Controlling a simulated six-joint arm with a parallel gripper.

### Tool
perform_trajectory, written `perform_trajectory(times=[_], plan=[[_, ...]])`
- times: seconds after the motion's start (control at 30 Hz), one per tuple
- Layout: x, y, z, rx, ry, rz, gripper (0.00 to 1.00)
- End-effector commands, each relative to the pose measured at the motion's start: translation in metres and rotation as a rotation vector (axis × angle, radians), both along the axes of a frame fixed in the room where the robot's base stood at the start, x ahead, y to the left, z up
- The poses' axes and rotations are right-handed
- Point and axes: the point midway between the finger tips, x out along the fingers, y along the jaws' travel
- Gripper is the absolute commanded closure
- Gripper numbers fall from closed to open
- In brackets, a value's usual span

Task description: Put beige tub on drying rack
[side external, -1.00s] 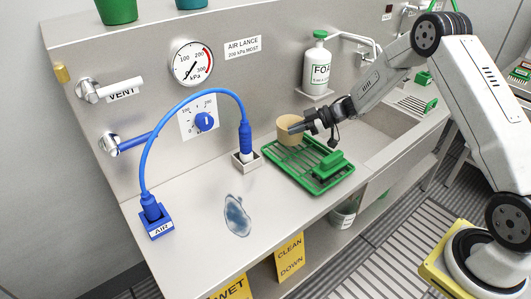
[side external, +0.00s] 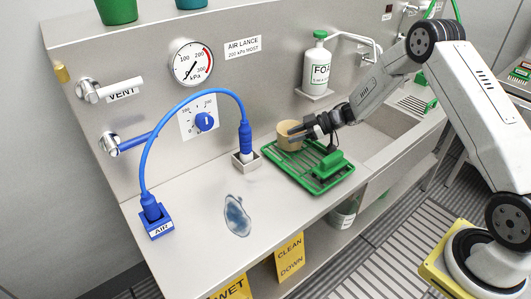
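The beige tub (side external: 287,143) is over the back left part of the green drying rack (side external: 291,174). Its open top faces up. My gripper (side external: 297,130) reaches in from the right, with its fingers at the tub's rim and seemingly shut on its wall. The fingertips are small and partly hard to make out. I cannot tell whether the tub's base touches the rack's bars or hangs just above them.
A green block-like item (side external: 328,163) sits on the rack's right part. A white bottle with a green cap (side external: 317,68) stands on a wall shelf behind. A blue hose (side external: 190,98) arches at the left. Bare counter lies left of the rack, with a wet patch (side external: 237,216).

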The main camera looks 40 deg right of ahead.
Motion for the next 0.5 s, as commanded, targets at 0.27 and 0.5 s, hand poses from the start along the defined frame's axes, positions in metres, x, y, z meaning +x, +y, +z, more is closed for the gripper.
perform_trajectory(times=[0.27,0.5], plan=[[-0.002,-0.003,0.005,-0.001,-0.001,-0.001,0.62],[-0.017,-0.022,0.016,-0.001,-0.002,-0.004,0.62]])
